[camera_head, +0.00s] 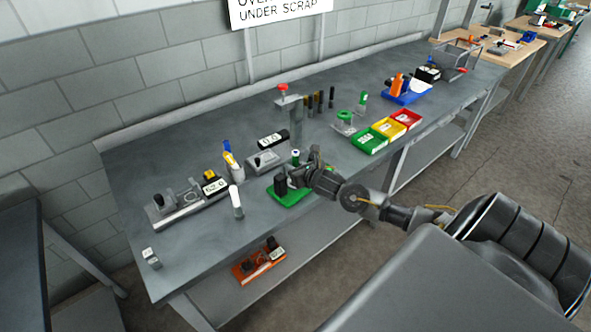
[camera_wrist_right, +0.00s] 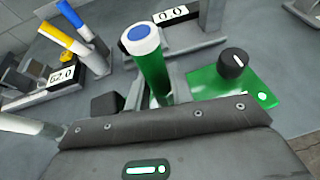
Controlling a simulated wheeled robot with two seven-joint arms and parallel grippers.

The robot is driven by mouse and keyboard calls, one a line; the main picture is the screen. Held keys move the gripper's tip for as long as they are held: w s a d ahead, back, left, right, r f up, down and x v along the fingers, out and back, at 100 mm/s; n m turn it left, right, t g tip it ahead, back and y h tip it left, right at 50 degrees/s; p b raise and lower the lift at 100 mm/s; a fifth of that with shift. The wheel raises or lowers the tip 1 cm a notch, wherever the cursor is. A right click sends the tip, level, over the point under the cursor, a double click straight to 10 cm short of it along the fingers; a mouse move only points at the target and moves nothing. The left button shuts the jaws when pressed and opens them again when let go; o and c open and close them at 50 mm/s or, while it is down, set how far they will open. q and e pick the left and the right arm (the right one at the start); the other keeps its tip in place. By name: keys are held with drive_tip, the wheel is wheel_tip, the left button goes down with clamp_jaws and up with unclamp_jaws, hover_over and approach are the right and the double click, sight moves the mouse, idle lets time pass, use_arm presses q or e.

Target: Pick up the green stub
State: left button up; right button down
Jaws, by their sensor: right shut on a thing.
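The green stub (camera_wrist_right: 153,72) stands up between the fingers of my right gripper (camera_wrist_right: 150,98) in the right wrist view. It has a white rim and a blue centre on top. My right gripper is shut on it. In the head view the stub's top (camera_head: 296,155) shows just above my right gripper (camera_head: 301,180), over the green plate (camera_head: 290,199). The stub's lower end is hidden, so I cannot tell whether it touches anything below. My left gripper is not in view.
A dark knob (camera_wrist_right: 234,63) stands on the green plate beside the gripper. A white-topped cylinder (camera_head: 236,203), a holder with pens (camera_head: 233,172) and a digital gauge (camera_head: 214,186) stand to the left. Green, yellow and red bins (camera_head: 388,130) lie to the right. The bench's front left is mostly clear.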

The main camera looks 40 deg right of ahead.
sight(297, 160)
drive_tip(key=shift+r, duration=0.5)
wheel_tip(297, 160, up, 2)
drive_tip(key=shift+r+b, duration=0.2)
drive_tip(key=shift+b, duration=0.2)
drive_tip(key=s+a+r+b, duration=0.3)
drive_tip(key=s+a+r, duration=0.6)
drive_tip(key=a, duration=0.1)
drive_tip(key=shift+a+r+b, duration=0.3)
drive_tip(key=shift+a+r, duration=0.05)
